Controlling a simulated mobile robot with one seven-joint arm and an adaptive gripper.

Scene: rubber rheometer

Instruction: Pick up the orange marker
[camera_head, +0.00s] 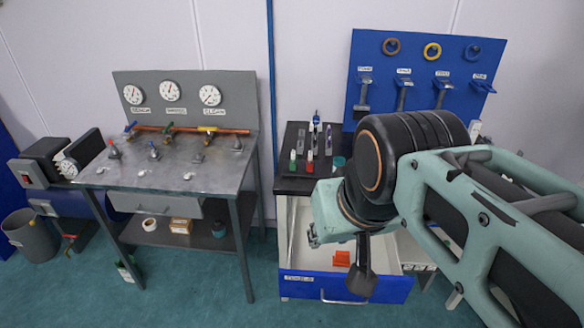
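Several small upright markers stand on a black tray (288,141) on the bench in the middle. One has a red-orange lower part (309,162); it may be the orange marker, but its exact colour is hard to tell. A green-tipped marker (292,160) stands just left of it. My gripper (362,284) hangs in front of the bench, over the open drawer, nearer the camera than the markers and to their lower right. Only a dark finger part of it shows, so its opening and anything between the fingers are hidden.
An open blue-fronted drawer (345,287) sticks out below, with an orange blocky item (342,258) inside. A blue tool board (420,62) stands behind. A metal table (180,165) with gauges and valves is at left. Floor between them is clear.

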